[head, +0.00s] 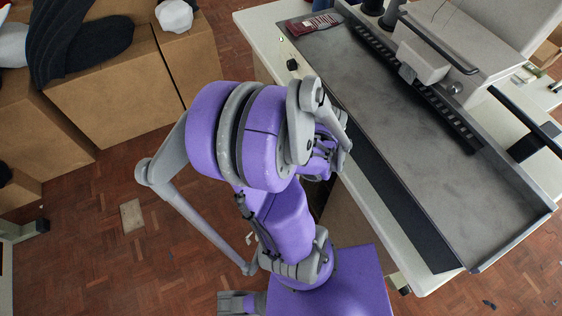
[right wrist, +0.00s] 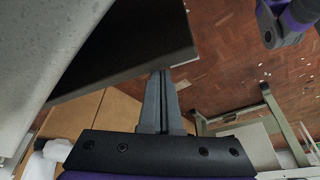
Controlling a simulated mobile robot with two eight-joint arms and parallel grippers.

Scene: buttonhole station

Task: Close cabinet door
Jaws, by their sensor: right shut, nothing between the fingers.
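The right wrist view shows a dark flat panel (right wrist: 135,38), which looks like the cabinet door, beside a pale speckled surface. My right gripper (right wrist: 160,76) is shut and empty, with its fingertips at the panel's edge. I cannot tell whether they touch it. In the head view, the hand of my purple arm (head: 322,158) is beside the left edge of the pale station table (head: 262,25). The arm hides most of the cabinet below the table, and the door cannot be made out there. My left gripper is not in view.
A large machine (head: 490,50) stands on the table's grey metal bed (head: 470,200). Cardboard boxes (head: 115,85) with dark and white bundles fill the upper left. The parquet floor (head: 80,240) is mostly clear at lower left. A metal frame (right wrist: 240,118) stands at right in the wrist view.

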